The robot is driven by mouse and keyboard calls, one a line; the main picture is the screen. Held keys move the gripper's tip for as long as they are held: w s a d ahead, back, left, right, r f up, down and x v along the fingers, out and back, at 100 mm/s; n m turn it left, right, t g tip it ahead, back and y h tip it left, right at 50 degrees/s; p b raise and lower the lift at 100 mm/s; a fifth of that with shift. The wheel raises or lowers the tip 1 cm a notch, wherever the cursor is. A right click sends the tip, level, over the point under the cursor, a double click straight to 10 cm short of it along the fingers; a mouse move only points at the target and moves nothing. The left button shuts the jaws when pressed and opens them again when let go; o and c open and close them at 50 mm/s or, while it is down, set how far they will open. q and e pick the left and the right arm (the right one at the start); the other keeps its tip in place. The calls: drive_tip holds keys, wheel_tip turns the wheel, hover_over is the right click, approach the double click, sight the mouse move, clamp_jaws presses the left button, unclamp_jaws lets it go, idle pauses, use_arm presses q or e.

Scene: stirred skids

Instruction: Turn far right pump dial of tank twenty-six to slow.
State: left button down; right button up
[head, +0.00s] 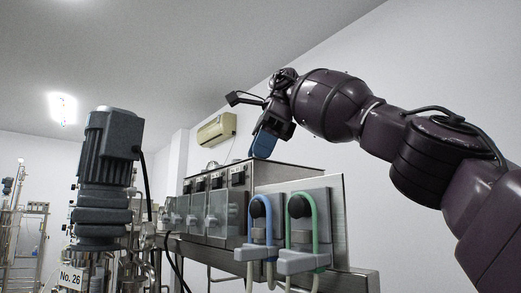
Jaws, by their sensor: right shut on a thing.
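The tank's label reading No. 26 (70,278) hangs at the lower left, under a grey motor (108,150). A steel pump cabinet (285,177) stands at the centre, with a row of grey pump fronts (216,212) and small dark dials (216,183) above them. The dial's setting cannot be read. My left gripper is out of view.
Two pump heads with a blue tube (249,222) and a green tube (314,232) face forward on a steel plate (337,220) near my right arm. An air conditioner (217,129) hangs on the back wall. The space above the cabinet is otherwise free.

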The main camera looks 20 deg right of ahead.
idle(0.5)
drive_tip(key=o, duration=0.9)
drive_tip(key=shift+s+r, duration=0.1)
drive_tip(key=shift+r, duration=0.05)
